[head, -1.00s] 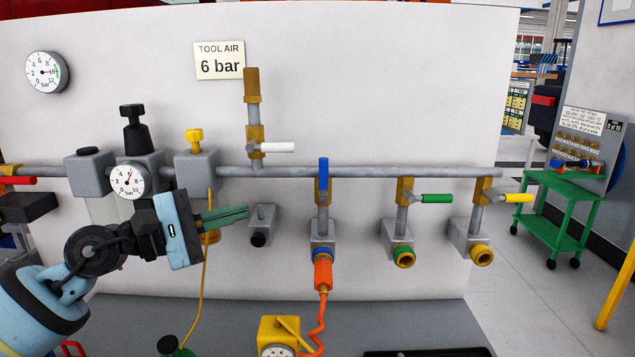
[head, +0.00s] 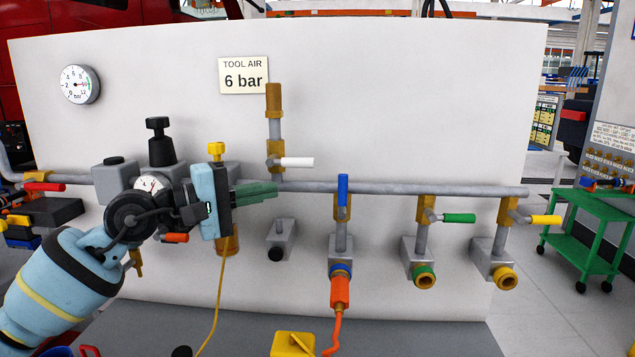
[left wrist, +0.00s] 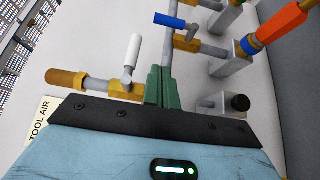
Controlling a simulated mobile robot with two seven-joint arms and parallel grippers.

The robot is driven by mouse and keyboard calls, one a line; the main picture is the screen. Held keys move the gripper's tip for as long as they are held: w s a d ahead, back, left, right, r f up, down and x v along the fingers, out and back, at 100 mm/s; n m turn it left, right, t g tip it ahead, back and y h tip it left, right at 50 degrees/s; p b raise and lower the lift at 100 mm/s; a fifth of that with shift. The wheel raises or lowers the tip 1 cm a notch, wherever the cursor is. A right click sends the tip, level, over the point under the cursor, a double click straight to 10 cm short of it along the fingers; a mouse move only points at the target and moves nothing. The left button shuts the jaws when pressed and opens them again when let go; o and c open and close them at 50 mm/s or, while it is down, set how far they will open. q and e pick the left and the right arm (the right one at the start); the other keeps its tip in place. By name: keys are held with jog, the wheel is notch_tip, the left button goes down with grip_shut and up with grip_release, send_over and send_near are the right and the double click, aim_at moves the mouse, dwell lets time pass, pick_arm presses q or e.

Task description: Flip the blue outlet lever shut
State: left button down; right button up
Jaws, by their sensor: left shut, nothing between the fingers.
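The blue outlet lever (head: 342,190) stands upright, in line with its vertical drop pipe, on a brass valve (head: 342,208) below the grey pipe. It also shows in the left wrist view (left wrist: 170,20). An orange hose fitting (head: 340,291) is plugged into the blue-ringed outlet (head: 341,270) underneath. My left gripper (head: 276,190) is shut and empty, its green fingers pointing right, at about the lever's height and apart from it to the left. The closed fingers show in the left wrist view (left wrist: 160,88). My right gripper is not in view.
A white lever (head: 296,162) lies sideways just above my left fingers. Green (head: 459,218) and yellow (head: 545,219) levers stick out sideways farther right. A capped grey block (head: 281,240) sits below the fingers. A yellow cord (head: 216,300) hangs beneath my gripper.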

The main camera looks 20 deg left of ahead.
aim_at(308, 184)
pick_arm(q)
jog(key=x, duration=0.2)
jog(key=p+x, duration=0.1)
jog(key=x, duration=0.2)
jog(key=p+x, duration=0.1)
jog(key=x, duration=0.1)
jog(key=shift+s+d+r, duration=0.15)
jog(key=shift+d+r, duration=0.1)
jog(key=shift+d, duration=0.3)
jog(key=shift+d+p, duration=0.35)
jog(key=shift+d, duration=0.05)
jog(key=shift+d+f, duration=0.25)
jog(key=shift+d, duration=0.7)
